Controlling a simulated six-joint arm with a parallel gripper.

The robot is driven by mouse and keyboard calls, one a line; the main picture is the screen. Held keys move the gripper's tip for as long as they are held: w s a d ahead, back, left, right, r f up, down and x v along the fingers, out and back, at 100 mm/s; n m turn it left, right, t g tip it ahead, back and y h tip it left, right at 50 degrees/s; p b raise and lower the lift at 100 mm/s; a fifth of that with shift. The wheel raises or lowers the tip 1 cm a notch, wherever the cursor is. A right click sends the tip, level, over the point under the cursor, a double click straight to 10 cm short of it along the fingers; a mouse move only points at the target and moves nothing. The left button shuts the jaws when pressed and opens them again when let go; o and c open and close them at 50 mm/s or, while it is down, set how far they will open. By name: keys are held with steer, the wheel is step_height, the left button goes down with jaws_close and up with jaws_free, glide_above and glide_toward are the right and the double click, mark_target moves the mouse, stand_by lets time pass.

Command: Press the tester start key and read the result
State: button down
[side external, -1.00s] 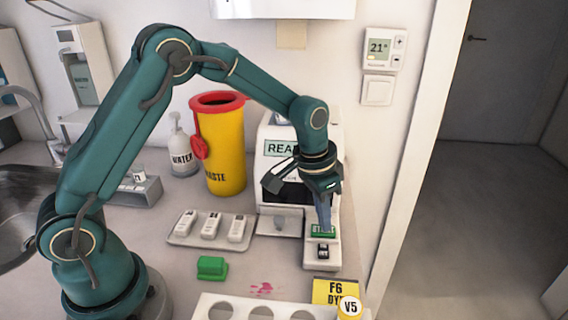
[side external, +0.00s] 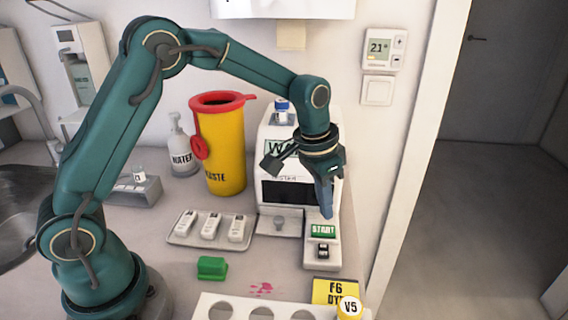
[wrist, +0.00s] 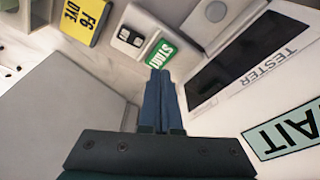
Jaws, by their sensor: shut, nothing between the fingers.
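The tester (side external: 300,165) is a white machine at the back right. Its green display, partly hidden by my arm in the side view, reads "WAIT" in the wrist view (wrist: 290,130). The green START key (side external: 323,231) sits on a white pad in front of the tester and also shows in the wrist view (wrist: 160,52). A small black-and-white key lies just in front of it. My gripper (side external: 327,213) is shut and empty, its blue fingers pointing down, a little above and behind the START key. The fingertips (wrist: 160,72) look apart from the key.
A vial with a blue cap (side external: 282,112) stands on top of the tester. A tray of white cassettes (side external: 212,229) is left of it, with a yellow waste bin (side external: 220,145) behind. A green block (side external: 212,268), pink spots and a yellow F6 DYE box (side external: 335,290) lie nearer.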

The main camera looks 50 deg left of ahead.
steer(key=shift+w+v, duration=0.2)
steer(key=shift+v, duration=0.65)
steer(key=shift+w+v, duration=0.15)
steer(key=shift+v, duration=0.7)
steer(key=shift+d+r, duration=0.1)
step_height(320, 180, up, 6)
steer(key=t, duration=0.1)
glide_above(323, 229)
steer(key=s, duration=0.1)
steer(key=s+a+r+n+t, duration=0.1)
steer(key=s+a+r+t, duration=0.1)
steer(key=s+r, duration=0.45)
steer(key=s+f+n, duration=0.1)
steer(key=s+f, duration=0.2)
steer(key=s, duration=0.3)
steer(key=s+a+f+n, duration=0.1)
steer(key=s+f, duration=0.3)
steer(key=s, duration=0.2)
steer(key=shift+s+a+f+y, duration=0.15)
steer(key=shift+s+f+y, duration=0.05)
steer(key=shift+s+y, duration=0.1)
